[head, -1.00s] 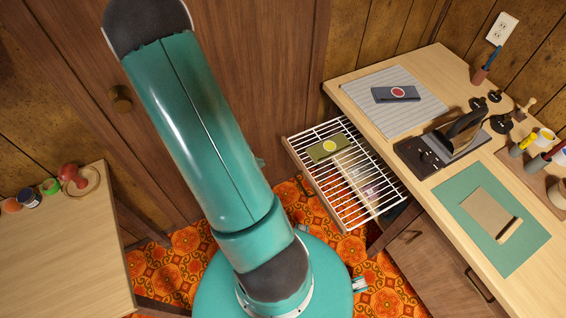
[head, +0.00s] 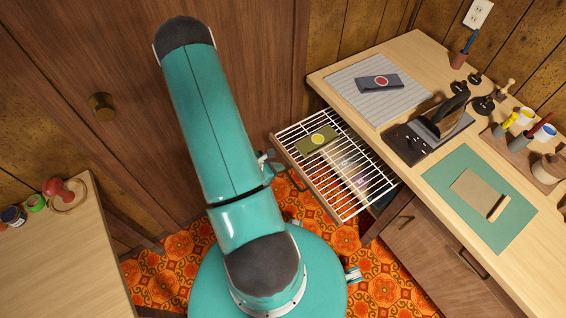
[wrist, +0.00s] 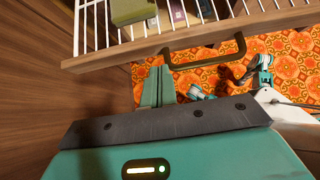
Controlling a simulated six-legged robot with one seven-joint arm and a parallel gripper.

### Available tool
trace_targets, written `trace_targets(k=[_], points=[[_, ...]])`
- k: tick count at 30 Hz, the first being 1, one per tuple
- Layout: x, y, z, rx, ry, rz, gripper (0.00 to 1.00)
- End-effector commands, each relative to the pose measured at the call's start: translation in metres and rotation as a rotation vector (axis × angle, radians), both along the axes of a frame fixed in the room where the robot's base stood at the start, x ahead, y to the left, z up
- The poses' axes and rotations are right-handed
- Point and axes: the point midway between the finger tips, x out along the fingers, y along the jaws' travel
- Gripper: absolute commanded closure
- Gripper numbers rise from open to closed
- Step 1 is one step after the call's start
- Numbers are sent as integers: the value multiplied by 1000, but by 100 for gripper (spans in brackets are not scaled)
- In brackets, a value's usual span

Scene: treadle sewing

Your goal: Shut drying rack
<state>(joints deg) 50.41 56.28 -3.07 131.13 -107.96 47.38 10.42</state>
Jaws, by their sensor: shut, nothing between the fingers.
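The drying rack (head: 345,184) is a white wire rack with a wooden front. It is pulled out from under the right-hand worktop, and it also shows at the top of the wrist view (wrist: 103,22). Its dark handle (wrist: 212,62) is on the wooden front (wrist: 190,36). An olive card with a yellow dot (head: 318,139) lies on the wires. My gripper (wrist: 157,82) is shut and empty, with its fingertips close to the wooden front by the handle's left end. I cannot tell whether they touch. In the head view my arm partly hides the gripper.
The worktop (head: 405,56) holds a grey ridged mat, a teal mat, a press and several tools. A cabinet with handles (head: 430,240) stands below it. A wooden table (head: 60,250) is at left. Patterned floor lies under the rack; a brown door stands behind my arm.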

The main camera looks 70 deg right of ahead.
Motion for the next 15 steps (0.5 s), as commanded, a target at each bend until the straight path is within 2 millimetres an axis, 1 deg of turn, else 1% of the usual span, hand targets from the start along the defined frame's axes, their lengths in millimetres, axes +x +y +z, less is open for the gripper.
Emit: trace_targets(k=[1, 6, 15], points=[[-6, -6, 1, -2, -1, -4, 100], [-14, -19, 1, -1, -2, -2, 100], [-15, -21, 1, -1, -1, 0, 100]])
